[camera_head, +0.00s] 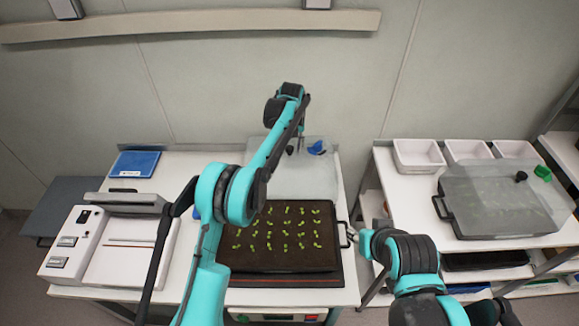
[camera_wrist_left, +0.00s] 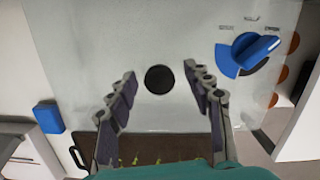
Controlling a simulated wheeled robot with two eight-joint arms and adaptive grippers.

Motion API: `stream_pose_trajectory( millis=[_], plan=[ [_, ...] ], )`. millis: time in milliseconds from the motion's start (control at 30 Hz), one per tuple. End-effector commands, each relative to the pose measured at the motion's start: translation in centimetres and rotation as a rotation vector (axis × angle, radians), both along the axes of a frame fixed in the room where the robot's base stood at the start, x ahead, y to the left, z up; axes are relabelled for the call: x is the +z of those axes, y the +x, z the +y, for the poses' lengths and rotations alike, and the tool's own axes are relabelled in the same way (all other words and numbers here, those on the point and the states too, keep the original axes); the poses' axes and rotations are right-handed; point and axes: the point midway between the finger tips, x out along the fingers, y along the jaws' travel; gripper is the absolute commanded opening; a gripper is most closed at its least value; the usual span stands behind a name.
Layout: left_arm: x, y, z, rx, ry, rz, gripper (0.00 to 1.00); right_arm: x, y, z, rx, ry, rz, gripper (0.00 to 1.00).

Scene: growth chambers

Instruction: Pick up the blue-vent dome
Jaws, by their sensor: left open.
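The blue-vent dome (camera_head: 312,182) is a clear, pale cover lying on the bench behind the seedling tray. It has a black round knob (camera_wrist_left: 159,79) and a blue vent (camera_wrist_left: 248,53) at one corner; the vent also shows in the head view (camera_head: 317,147). My left gripper (camera_wrist_left: 160,74) is open and empty over the dome. In the wrist view its fingers lie to either side of the knob; how far above it they are is unclear. My right gripper (camera_head: 354,234) is small and partly hidden beside the tray's right handle, so its jaws cannot be read.
The black tray (camera_head: 280,265) of seedlings sits in front of the dome. A second dome (camera_head: 490,200) with a green vent (camera_head: 543,173) is on the right bench, with white bins (camera_head: 418,155) behind. A scale-like device (camera_head: 70,250) and blue pad (camera_head: 135,164) are at left.

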Motion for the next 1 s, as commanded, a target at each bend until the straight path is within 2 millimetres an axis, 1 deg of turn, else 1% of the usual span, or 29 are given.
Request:
stream_pose_trajectory(
  millis=[67,100,167,200,267,300,567,667,767,1000],
  plan=[
    [0.1,0.0,0.0,0.0,0.0,0.0,0.51,0.1,0.0,0.0,0.0,0.0,0.0,0.4],
    [0.1,0.0,0.0,0.0,0.0,0.0,0.46,0.1,0.0,0.0,0.0,0.0,0.0,0.4],
    [0.1,0.0,0.0,0.0,0.0,0.0,0.3,0.1,0.0,0.0,0.0,0.0,0.0,0.4],
    [0.1,0.0,0.0,0.0,0.0,0.0,0.2,0.1,0.0,0.0,0.0,0.0,0.0,0.4],
    [0.1,0.0,0.0,0.0,0.0,0.0,0.04,0.1,0.0,0.0,0.0,0.0,0.0,0.4],
    [0.1,0.0,0.0,0.0,0.0,0.0,0.0,0.1,0.0,0.0,0.0,0.0,0.0,0.4],
    [0.2,0.0,0.0,0.001,0.0,0.0,0.0,0.1,0.0,0.0,0.0,0.0,0.0,0.4],
    [0.8,0.0,0.0,0.001,0.0,0.0,0.0,0.3,0.0,0.0,0.0,0.0,0.0,0.4],
    [2.4,0.0,0.0,0.001,0.0,0.0,0.0,0.9,0.0,0.0,0.0,0.0,0.0,0.4],
    [7.4,0.0,0.0,0.001,0.0,0.0,0.0,2.6,0.0,0.0,0.0,0.0,0.0,0.4]
  ],
)
